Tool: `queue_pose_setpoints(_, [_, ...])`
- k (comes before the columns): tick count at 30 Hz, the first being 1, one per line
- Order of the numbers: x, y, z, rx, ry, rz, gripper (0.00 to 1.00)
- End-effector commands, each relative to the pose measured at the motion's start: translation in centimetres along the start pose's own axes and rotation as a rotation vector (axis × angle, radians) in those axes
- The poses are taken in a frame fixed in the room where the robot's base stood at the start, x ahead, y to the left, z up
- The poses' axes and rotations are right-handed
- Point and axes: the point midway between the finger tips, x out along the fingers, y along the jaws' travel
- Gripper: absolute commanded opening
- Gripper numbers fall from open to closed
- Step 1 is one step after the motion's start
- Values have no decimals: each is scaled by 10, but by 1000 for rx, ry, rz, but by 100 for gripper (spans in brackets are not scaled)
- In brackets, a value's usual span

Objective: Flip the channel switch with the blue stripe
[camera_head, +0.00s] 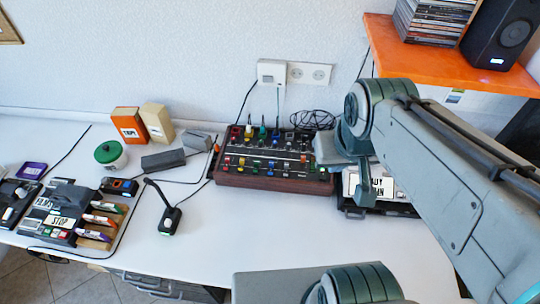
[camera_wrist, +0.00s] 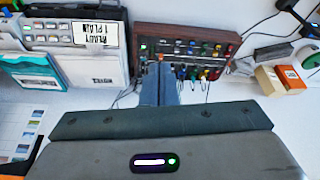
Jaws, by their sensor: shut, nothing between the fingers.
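The mixer panel (camera_head: 262,158) is a dark box with reddish-brown sides on the white desk, near the wall. It carries rows of coloured caps, including blue ones (camera_head: 256,165). It also shows in the wrist view (camera_wrist: 205,50). The blue stripe of one channel switch is too small to tell apart. My gripper (camera_wrist: 160,66) is shut and empty. In the wrist view its fingertips overlap the left part of the panel; contact cannot be told. In the head view my arm's end is by the panel's right end and hides part of it.
A black device with a white text label (camera_head: 370,187) stands right of the panel. A small desk microphone (camera_head: 169,215) and a grey bar (camera_head: 163,160) are to the left. Orange and cream boxes (camera_head: 129,125) stand at the back. Bare desk lies in front of the panel.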

Motion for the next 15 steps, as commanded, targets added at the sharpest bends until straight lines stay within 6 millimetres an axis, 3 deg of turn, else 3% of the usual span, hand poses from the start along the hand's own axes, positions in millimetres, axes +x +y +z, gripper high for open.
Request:
queue_pose_setpoints(8, [4, 0, -3, 4, -3, 7, 0])
queue_pose_setpoints(11, [18, -3, -12, 13, -9, 30, 0])
queue_pose_setpoints(15, [52, -11, -38, 46, -17, 81, 0])
